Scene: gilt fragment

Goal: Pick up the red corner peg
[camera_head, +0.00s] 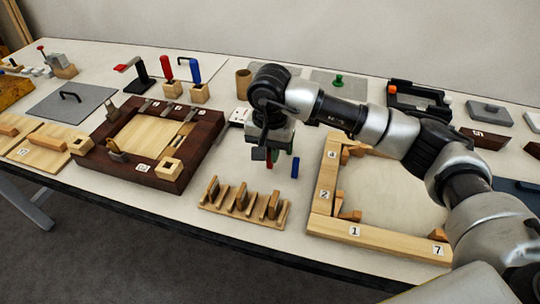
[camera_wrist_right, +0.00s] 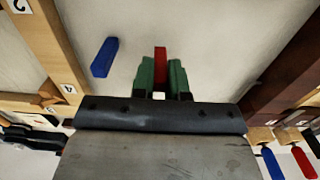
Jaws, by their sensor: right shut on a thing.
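The red corner peg (camera_wrist_right: 160,55) stands between the green fingers of my right gripper (camera_wrist_right: 161,75) in the right wrist view. The gripper is shut on it. In the head view my right gripper (camera_head: 275,155) points down over the table, and only a small red piece of the peg (camera_head: 269,165) shows under it. I cannot tell whether the peg touches the table. A blue peg (camera_wrist_right: 105,57) stands apart, close to the gripper; it also shows in the head view (camera_head: 295,167). My left gripper is not in view.
A light wood frame (camera_head: 345,229) with numbered sides lies right of the gripper. A slotted wooden rack (camera_head: 240,211) stands in front of it. A dark wood frame (camera_head: 200,143) lies to the left. Red and blue handled tools (camera_head: 195,75) stand behind that.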

